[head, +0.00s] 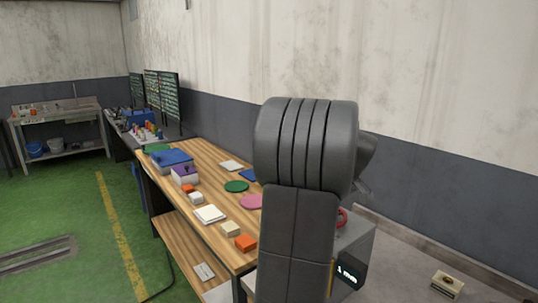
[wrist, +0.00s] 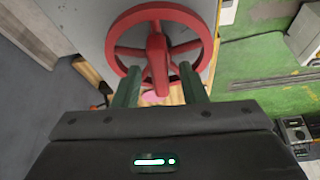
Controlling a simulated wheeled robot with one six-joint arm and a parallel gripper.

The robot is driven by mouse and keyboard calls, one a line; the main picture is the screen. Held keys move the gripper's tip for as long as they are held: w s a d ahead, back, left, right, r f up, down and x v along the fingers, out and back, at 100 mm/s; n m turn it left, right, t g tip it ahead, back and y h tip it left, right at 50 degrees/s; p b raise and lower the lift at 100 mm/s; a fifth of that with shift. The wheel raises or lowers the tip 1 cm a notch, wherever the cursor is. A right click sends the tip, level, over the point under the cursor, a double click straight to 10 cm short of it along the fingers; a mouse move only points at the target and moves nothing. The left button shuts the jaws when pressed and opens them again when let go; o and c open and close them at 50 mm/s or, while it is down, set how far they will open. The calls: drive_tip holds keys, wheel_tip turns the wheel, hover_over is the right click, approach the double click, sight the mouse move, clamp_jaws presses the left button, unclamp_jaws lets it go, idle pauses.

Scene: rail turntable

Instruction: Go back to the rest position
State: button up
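A red handwheel (wrist: 196,22) with spokes and a central red handle fills the upper middle of the wrist view. It is mounted on a grey box (wrist: 95,25). My gripper (wrist: 160,70) has two green fingers spread apart, one on either side of the red handle. A gap shows between the handle and each finger, so I see no grip on it. In the head view only a red edge of the wheel (head: 343,217) shows beside my arm.
A wooden workbench (head: 180,228) carries coloured discs, blocks and boxes. The grey box (head: 352,243) with a lit display stands at its near end. A wall runs close behind on the right. Green floor (head: 70,210) lies open on the left. A small box (head: 447,284) lies at lower right.

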drive_tip(key=b+v, duration=0.1)
drive_tip(key=v, duration=1.3)
drive_tip(key=p+x, duration=0.1)
drive_tip(key=x, duration=1.2)
drive_tip(key=shift+a+f, duration=0.1)
drive_tip(key=shift+f, duration=0.1)
drive_tip(key=shift+w+f, duration=0.2)
drive_tip(key=shift+f, duration=0.15)
drive_tip(key=shift+s+a+r+m+h, duration=0.1)
drive_tip(key=shift+m+h, duration=0.1)
drive_tip(key=shift+m, duration=0.35)
drive_tip(key=shift+s+m+h, duration=0.1)
drive_tip(key=shift+m+h, duration=0.1)
drive_tip(key=shift+m, duration=0.35)
drive_tip(key=shift+w+a+m+t+h+b, duration=0.15)
drive_tip(key=shift+m+h+b, duration=0.4)
drive_tip(key=shift+m, duration=0.65)
drive_tip(key=shift+s+d+m+t+h+b, duration=0.15)
drive_tip(key=shift+m+h+b, duration=0.35)
drive_tip(key=shift+m, duration=0.7)
drive_tip(key=shift+w+a, duration=0.1)
drive_tip(key=shift+a+r, duration=0.1)
